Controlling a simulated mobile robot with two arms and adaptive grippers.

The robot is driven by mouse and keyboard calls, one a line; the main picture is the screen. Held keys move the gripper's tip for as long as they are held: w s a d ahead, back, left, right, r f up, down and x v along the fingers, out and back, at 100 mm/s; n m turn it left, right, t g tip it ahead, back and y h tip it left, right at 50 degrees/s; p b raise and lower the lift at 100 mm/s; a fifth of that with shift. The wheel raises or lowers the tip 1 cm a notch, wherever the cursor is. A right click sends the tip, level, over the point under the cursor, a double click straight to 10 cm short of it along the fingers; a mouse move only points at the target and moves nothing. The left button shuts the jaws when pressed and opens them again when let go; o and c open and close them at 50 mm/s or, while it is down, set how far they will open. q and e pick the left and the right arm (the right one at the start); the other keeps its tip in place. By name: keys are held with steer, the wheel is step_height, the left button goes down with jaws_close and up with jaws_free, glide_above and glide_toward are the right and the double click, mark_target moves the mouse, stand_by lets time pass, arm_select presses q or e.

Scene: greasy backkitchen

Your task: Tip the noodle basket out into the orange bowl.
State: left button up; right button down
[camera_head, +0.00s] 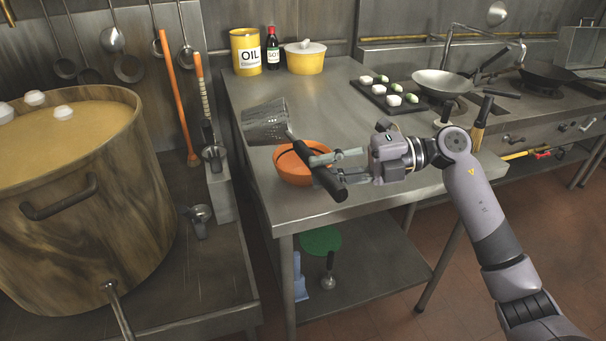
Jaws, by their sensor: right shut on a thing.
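The noodle basket (264,122) is a grey perforated metal strainer with a dark handle. It is tilted, with its mesh part up and to the left. My right gripper (327,170) is shut on its dark handle and holds it above the steel table. The orange bowl (290,172) stands on the table near its front left edge. The basket and handle are above it in the picture and cover part of it. I cannot see whether noodles are in the basket or the bowl. My left gripper is not in view.
A large pot (88,190) of broth stands at the left. A yellow oil tin (246,52), a dark bottle (273,50) and a yellow lidded pot (305,60) stand at the table's back. A dark tray (383,104) and a wok (441,84) are further right. The table's middle is clear.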

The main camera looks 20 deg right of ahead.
steer(key=shift+d+f+y+b, duration=0.2)
steer(key=shift+f+y+b, duration=0.2)
steer(key=shift+f+b, duration=0.4)
arm_select(q)
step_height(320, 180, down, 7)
steer(key=b, duration=0.4)
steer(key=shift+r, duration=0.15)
arm_select(e)
steer(key=shift+s+d+f+t+y, duration=0.1)
steer(key=shift+d+f+t+y, duration=0.15)
steer(key=shift+f+y, duration=0.25)
steer(key=shift+s+d+f+t+y, duration=0.1)
steer(key=shift+d+f+t+y, duration=0.1)
steer(key=shift+f+y, duration=0.25)
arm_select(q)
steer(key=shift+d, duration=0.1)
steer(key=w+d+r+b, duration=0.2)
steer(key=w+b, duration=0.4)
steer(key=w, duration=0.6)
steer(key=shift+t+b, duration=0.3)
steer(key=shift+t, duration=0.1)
arm_select(e)
steer(key=shift+s+d+f+t+y, duration=0.1)
steer(key=shift+d+f+t+y, duration=0.2)
steer(key=shift+f+y, duration=0.4)
steer(key=shift+d+f+t+y, duration=0.1)
steer(key=shift+d+f+y, duration=0.25)
steer(key=shift+y, duration=0.6)
